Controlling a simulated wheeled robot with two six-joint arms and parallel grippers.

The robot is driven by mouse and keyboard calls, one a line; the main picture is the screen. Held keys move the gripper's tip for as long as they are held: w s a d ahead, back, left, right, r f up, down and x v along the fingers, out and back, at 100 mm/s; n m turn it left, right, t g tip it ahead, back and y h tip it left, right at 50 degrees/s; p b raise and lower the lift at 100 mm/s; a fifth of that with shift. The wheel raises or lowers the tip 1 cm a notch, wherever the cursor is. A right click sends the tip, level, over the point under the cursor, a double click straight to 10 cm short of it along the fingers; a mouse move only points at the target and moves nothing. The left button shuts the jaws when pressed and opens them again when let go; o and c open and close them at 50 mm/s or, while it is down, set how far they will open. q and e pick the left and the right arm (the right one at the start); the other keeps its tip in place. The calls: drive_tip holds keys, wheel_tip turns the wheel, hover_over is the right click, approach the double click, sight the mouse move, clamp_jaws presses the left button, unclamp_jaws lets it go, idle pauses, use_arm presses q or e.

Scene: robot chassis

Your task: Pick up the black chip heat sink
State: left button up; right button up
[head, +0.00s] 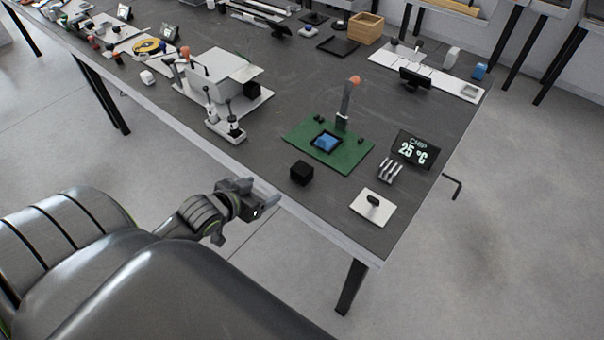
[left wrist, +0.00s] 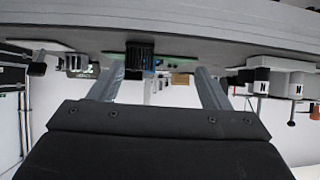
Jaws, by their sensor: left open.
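The black chip heat sink (head: 302,172) is a small dark cube standing on the dark table near its front edge, in front of the green circuit board (head: 350,158). My left gripper (head: 262,197) is just off the table's front edge, to the left of the heat sink and nearer to me. It is open and empty. In the left wrist view, which looks upside down, the heat sink (left wrist: 139,56) shows as a dark ribbed block between the two spread fingers (left wrist: 160,82), beyond them and not touched. My right gripper is not in view.
A blue chip (head: 326,142) sits in a black frame on the board. A white plate with a black handle (head: 373,207) and a display reading 25 °C (head: 414,150) stand to the right. Lever switches (head: 228,128) stand left. The table around the heat sink is clear.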

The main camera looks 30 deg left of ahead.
use_arm(q)
approach(306, 168)
drive_tip(key=shift+m+t+h, duration=0.3)
drive_tip(key=shift+t+h, duration=0.1)
drive_tip(key=shift+h, duration=0.1)
drive_tip(key=w+f, duration=0.2)
drive_tip(key=w+a+f, duration=0.1)
drive_tip(key=w+f, duration=0.1)
drive_tip(key=w, duration=0.1)
drive_tip(key=shift+a+f, duration=0.1)
drive_tip(key=shift+f, duration=0.25)
drive_tip(key=shift+x, duration=2.7)
drive_tip(key=shift+s, duration=0.1)
drive_tip(key=shift+c, duration=0.3)
drive_tip(key=c, duration=1.1)
drive_tip(key=shift+o, duration=0.2)
